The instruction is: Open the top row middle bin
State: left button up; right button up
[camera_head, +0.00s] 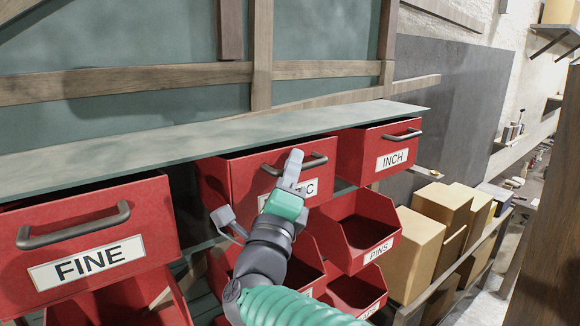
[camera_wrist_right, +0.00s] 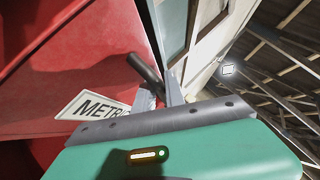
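The top row middle bin (camera_head: 238,180) is a red drawer under the grey-green shelf. Its label is partly hidden by my gripper in the head view and reads "METRIC" in the right wrist view (camera_wrist_right: 92,106). Its dark bar handle (camera_head: 317,161) also shows in the right wrist view (camera_wrist_right: 144,68). My right gripper (camera_head: 292,168) is at the middle of this handle. Its grey fingers (camera_wrist_right: 160,90) are close together, with the bar running between them, so it looks shut on the handle. My left gripper is not in view.
The red FINE bin (camera_head: 150,200) is to the left and the INCH bin (camera_head: 350,155) to the right. Open red bins, one marked PINS (camera_head: 345,235), sit below. The shelf (camera_head: 150,148) overhangs the top row. Cardboard boxes (camera_head: 412,240) and a timber post (camera_head: 550,220) stand at right.

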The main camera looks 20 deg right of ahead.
jog(key=shift+s+d+f+y, duration=0.1)
jog(key=shift+d+y, duration=0.05)
jog(key=shift+d, duration=0.35)
jog(key=shift+s+d+f+y, duration=0.1)
jog(key=shift+d+y, duration=0.05)
jog(key=shift+d, duration=0.3)
grip_shut()
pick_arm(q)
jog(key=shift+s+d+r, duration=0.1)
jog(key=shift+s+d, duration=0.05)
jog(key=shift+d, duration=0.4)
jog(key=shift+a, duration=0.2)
pick_arm(e)
jog(key=shift+w+a, duration=0.15)
